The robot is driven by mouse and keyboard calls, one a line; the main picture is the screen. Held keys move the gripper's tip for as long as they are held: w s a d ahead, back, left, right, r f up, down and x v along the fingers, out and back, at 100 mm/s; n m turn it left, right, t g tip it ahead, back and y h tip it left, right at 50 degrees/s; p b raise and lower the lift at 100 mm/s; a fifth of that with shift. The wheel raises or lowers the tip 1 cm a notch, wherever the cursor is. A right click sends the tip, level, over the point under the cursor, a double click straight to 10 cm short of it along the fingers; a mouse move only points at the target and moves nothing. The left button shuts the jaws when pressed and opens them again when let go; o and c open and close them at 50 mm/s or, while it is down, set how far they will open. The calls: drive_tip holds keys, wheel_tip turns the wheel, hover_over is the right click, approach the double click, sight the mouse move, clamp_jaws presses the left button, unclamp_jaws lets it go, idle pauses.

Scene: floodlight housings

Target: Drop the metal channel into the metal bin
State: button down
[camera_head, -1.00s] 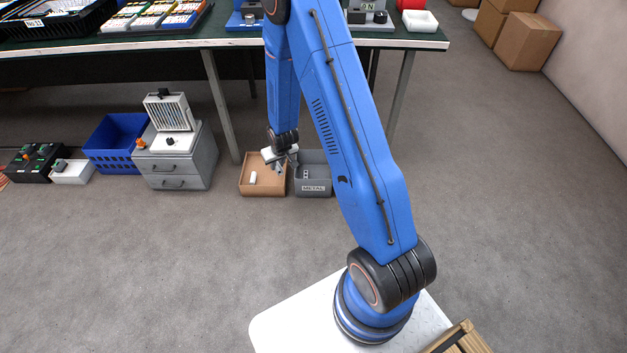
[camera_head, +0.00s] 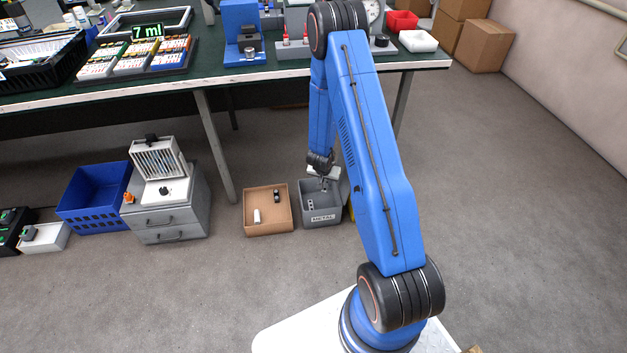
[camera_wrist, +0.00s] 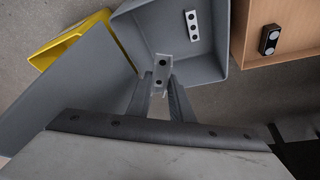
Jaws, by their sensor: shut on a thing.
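The metal bin (camera_head: 322,217) is a grey open box with a METAL label, standing on the floor. In the wrist view, its grey inside (camera_wrist: 148,28) lies beneath my gripper, and a light strip with dark holes (camera_wrist: 192,25) lies in it. My gripper (camera_wrist: 162,88) is shut on the metal channel (camera_wrist: 162,68), a small pale grey piece with dark holes between the fingertips. In the head view, my gripper (camera_head: 324,176) is over the back part of the bin. The channel's contact with the bin cannot be told.
A brown box (camera_head: 267,229) with a white and a dark piece stands left of the bin. A yellow container (camera_wrist: 42,58) is on its other side. A grey drawer unit (camera_head: 172,222) and blue crate (camera_head: 90,205) stand further left. The workbench (camera_head: 200,86) is behind.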

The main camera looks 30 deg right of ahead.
drive_tip(key=shift+d+f, duration=0.15)
drive_tip(key=shift+d, duration=0.2)
drive_tip(key=shift+s+d+f+m, duration=0.1)
drive_tip(key=shift+d+f+m, duration=0.05)
drive_tip(key=shift+f+m, duration=0.2)
drive_tip(key=shift+f, duration=6.55)
drive_tip(key=c, duration=1.5)
unclamp_jaws()
drive_tip(key=shift+r, duration=0.1)
drive_tip(key=shift+r, duration=6.4)
